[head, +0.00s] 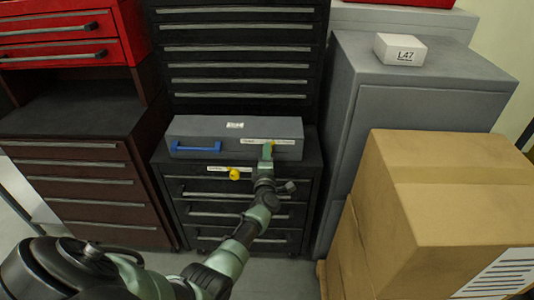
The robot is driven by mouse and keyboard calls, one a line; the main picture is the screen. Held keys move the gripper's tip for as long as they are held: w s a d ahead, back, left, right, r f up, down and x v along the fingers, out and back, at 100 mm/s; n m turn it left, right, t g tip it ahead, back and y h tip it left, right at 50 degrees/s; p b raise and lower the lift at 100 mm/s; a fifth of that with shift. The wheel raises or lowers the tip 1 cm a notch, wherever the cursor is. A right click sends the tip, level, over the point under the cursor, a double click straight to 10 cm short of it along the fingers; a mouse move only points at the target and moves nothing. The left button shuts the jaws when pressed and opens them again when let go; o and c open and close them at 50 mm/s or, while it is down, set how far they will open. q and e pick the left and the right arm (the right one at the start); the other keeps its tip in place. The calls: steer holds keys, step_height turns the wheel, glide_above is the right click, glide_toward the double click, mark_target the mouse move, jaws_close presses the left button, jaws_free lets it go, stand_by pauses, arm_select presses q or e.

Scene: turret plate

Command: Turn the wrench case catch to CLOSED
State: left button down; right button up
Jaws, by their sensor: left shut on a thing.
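The grey wrench case (215,126) lies on top of a low black drawer cabinet. It has a blue handle (196,147) at the left of its front face. A small yellow catch (272,142) sits at the right of that face, beside pale label strips too small to read. My left gripper (267,150) reaches up to the case front and is shut on the catch. The gripper hides most of the catch, so I cannot tell which way it points. My right gripper is not in view.
A yellow knob (234,174) with a pale label sits on the black cabinet (190,187) below the case. A cardboard box stack (430,190) stands close on the right. A grey cabinet (385,100) carries a white box (400,49). A red and brown drawer unit (80,150) stands left.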

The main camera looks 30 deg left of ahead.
arm_select(q)
steer(key=shift+f, duration=0.1)
stand_by(0.3)
steer(key=c, duration=1.1)
jaws_free()
steer(key=shift+o, duration=0.2)
steer(key=p+v, duration=0.1)
steer(key=v, duration=0.7)
steer(key=shift+m, duration=0.3)
